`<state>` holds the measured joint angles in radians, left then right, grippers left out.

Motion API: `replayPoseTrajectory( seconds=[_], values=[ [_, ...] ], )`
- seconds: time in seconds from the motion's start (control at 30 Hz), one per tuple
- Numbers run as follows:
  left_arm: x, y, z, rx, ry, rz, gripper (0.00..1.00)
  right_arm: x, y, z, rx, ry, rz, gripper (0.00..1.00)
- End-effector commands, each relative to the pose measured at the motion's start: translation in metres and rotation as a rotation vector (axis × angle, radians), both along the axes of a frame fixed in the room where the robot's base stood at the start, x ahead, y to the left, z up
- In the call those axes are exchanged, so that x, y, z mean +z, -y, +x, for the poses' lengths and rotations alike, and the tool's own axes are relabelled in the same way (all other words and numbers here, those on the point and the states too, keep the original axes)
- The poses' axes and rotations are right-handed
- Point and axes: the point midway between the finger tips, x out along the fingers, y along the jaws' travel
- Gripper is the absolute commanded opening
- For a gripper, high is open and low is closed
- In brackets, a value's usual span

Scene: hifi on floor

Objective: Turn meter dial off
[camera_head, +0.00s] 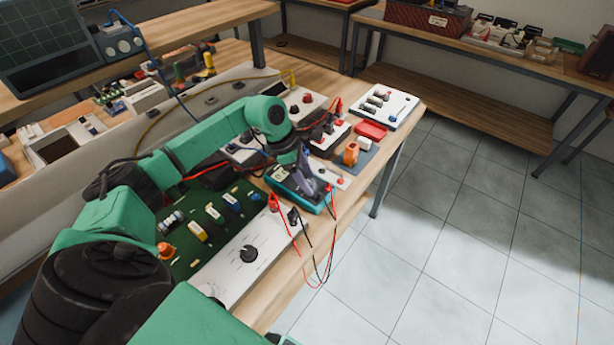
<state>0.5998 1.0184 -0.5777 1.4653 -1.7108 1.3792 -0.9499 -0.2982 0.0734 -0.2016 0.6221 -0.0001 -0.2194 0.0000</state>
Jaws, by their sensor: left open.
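A teal multimeter (284,190) lies on the wooden bench near its front edge. Red and black test leads hang from beside it over the edge. My left arm reaches in from the left, and my left gripper (314,187) is right over the meter, pointing down. The gripper is open, with no object visible in it. The gripper covers much of the meter's face, so I cannot see the dial or its setting, nor whether the fingers touch it. My right gripper is not in view.
A white panel with a black knob (248,254) and a green circuit board (206,232) lie left of the meter. A red tray (371,130), an orange block (351,153) and a white switch board (387,105) lie beyond it. The tiled floor at right is clear.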

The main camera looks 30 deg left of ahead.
Motion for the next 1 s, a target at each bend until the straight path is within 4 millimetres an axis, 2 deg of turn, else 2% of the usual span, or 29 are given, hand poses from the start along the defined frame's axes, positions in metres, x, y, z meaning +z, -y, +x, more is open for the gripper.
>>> replayPoseTrajectory(
  seconds=[0.03,0.17,0.2,0.63,1.0],
  values=[
    [0.0,0.0,0.0,0.0,0.0,0.0,0.55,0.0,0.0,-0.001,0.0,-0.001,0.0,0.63],
    [0.0,0.0,0.0,0.0,0.0,0.0,0.06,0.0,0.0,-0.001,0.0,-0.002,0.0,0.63],
    [0.0,0.0,0.0,0.001,0.0,0.0,0.0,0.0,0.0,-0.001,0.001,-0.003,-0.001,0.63],
    [0.0,-0.001,0.0,0.06,0.0,0.0,0.0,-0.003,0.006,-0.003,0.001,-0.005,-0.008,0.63],
    [0.0,0.001,-0.001,0.32,0.005,0.0,0.0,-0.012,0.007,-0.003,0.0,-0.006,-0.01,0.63]
  ],
)
